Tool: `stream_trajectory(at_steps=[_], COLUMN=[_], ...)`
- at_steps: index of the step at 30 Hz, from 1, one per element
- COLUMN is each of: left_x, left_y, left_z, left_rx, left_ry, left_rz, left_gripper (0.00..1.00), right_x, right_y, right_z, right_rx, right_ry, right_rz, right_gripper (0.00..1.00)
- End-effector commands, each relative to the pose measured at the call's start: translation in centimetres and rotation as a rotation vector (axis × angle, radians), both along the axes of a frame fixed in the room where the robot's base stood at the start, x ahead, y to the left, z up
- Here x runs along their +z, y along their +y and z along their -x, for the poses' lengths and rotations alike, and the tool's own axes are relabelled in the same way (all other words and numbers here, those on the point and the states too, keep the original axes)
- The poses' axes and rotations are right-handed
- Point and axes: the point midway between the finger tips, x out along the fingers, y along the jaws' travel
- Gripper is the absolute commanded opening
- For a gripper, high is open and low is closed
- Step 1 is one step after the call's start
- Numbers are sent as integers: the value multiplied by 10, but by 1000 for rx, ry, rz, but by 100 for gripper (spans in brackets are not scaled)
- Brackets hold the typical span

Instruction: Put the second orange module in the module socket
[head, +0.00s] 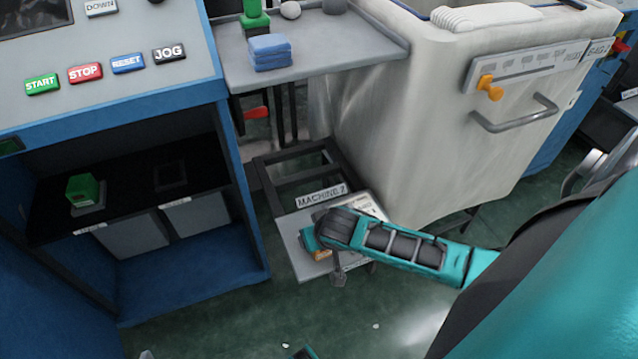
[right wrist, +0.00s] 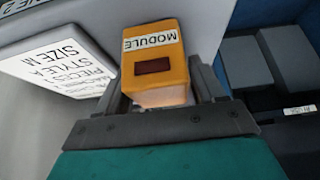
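An orange module (right wrist: 155,62) with a MODULE label and a dark window sits between the fingers of my right gripper (right wrist: 162,92) in the right wrist view. The fingers lie close against both its sides, and the gripper looks shut on it. In the head view only a sliver of the module (head: 321,255) shows under my right gripper (head: 316,240), at a small grey tray (head: 291,246). I cannot tell whether the module touches the tray. In the blue cabinet, a green module (head: 83,190) stands on the dark shelf, left of an empty square socket outline (head: 170,175).
The tray carries a MACHINE 2 sign (head: 320,195) and a printed card (right wrist: 70,62). The blue cabinet (head: 190,262) is open at the front, left of the tray. A large pale bin (head: 420,130) with a handle stands right. Blue folded pieces (head: 270,52) lie on a grey shelf.

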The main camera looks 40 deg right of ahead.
Motion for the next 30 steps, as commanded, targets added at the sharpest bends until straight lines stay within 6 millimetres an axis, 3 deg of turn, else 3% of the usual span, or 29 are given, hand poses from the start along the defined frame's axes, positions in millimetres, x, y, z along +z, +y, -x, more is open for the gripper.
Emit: stream_trajectory(at_steps=[4, 14, 30], left_x=[0, 3, 47], left_y=[0, 1, 2], left_z=[0, 0, 0], left_rx=[0, -4, -6], left_ry=[-1, -2, -3], left_rz=[0, -6, -9], left_gripper=[43, 43, 43], right_x=[0, 6, 96], right_y=[0, 0, 12], right_z=[0, 2, 51], right_rx=[0, 0, 0], right_ry=[1, 2, 1], right_rz=[0, 1, 0], right_gripper=[83, 83, 83])
